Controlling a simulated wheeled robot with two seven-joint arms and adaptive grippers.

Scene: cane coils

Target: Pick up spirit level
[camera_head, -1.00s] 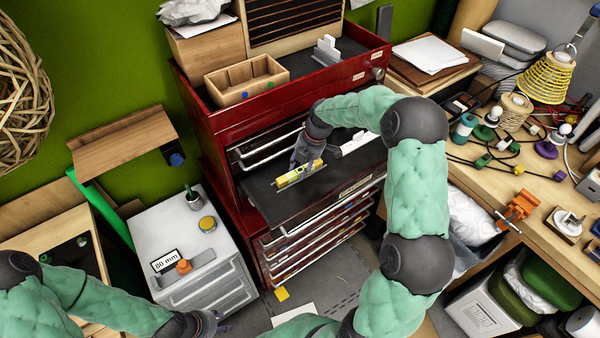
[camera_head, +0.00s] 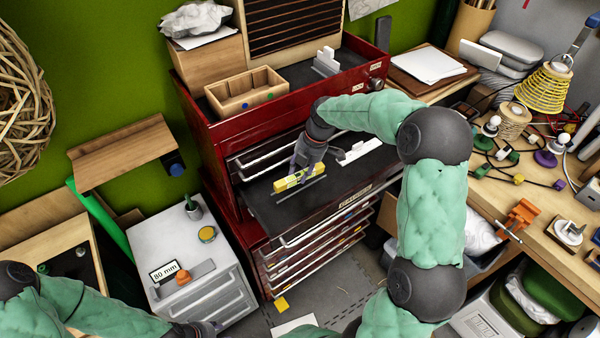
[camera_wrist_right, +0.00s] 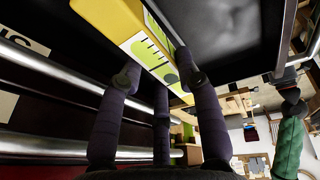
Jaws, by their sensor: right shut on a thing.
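The yellow spirit level (camera_head: 289,184) is at the black-topped open drawer (camera_head: 275,212) of the red tool cabinet. My right gripper (camera_head: 305,172) is shut on it from above. In the right wrist view the level (camera_wrist_right: 110,20) lies between the dark fingers of my right gripper (camera_wrist_right: 155,80), with its white and green face showing. I cannot tell whether the level touches the drawer surface. My left gripper (camera_head: 205,330) is at the bottom edge by the white cabinet, partly cut off, and its jaws are unclear.
A white-and-grey holder (camera_head: 358,150) stands on the same drawer, right of my gripper. A wooden box (camera_head: 247,100) sits on the red cabinet (camera_head: 215,130) top. A white cabinet (camera_head: 170,235) is at left. A cluttered workbench (camera_head: 545,215) is at right.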

